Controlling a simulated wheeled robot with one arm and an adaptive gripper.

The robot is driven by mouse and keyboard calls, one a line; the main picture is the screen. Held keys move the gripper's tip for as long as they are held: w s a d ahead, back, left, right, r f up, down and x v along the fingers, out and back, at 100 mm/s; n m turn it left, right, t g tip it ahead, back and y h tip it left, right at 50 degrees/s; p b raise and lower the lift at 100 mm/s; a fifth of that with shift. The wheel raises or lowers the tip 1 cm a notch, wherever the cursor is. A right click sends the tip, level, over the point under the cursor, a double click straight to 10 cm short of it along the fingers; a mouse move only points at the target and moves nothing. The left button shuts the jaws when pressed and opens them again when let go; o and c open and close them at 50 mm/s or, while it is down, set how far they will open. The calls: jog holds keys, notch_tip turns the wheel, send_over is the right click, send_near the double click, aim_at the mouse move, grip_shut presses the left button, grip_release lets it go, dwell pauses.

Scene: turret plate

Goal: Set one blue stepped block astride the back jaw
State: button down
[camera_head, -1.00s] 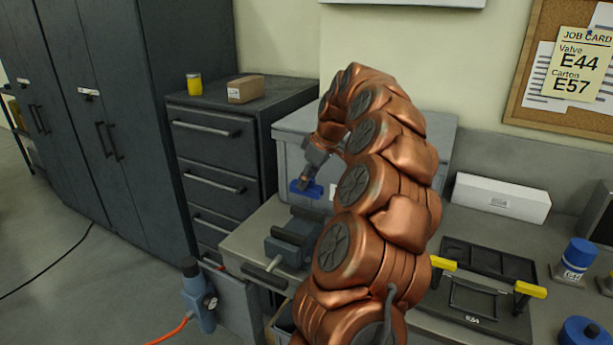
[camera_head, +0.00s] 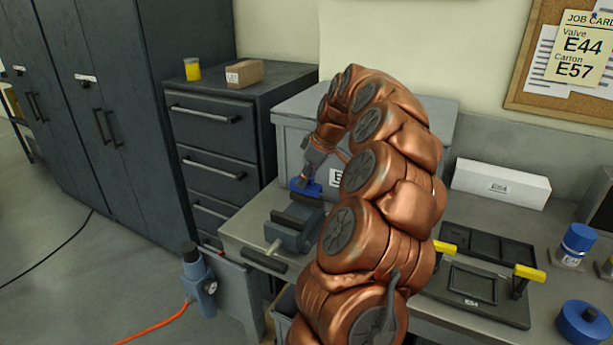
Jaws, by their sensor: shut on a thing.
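My gripper (camera_head: 305,180) is shut on a blue stepped block (camera_head: 302,190) and points down over the far end of the vise. The vise (camera_head: 290,235) is dark grey and stands at the left end of the bench. The block is right at the back jaw (camera_head: 302,200), seemingly at its top. I cannot tell from here whether it touches or straddles the jaw. The front jaw (camera_head: 287,217) lies nearer, with its top bare. My arm hides part of the bench to the right of the vise.
A grey box (camera_head: 290,135) stands close behind the gripper. A black tray with yellow clamps (camera_head: 470,285), a white carton (camera_head: 500,184) and blue containers (camera_head: 578,245) are right of my arm. The vise handle (camera_head: 262,261) sticks out in front.

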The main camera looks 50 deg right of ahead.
jog(key=shift+f+b, duration=1.6)
jog(key=shift+b, duration=0.05)
dwell(1.9)
dwell(0.4)
jog(key=c, duration=0.7)
grip_release()
jog(key=shift+c, duration=0.2)
jog(key=shift+s+r, duration=0.1)
jog(key=v, duration=1.2)
jog(key=shift+d, duration=0.1)
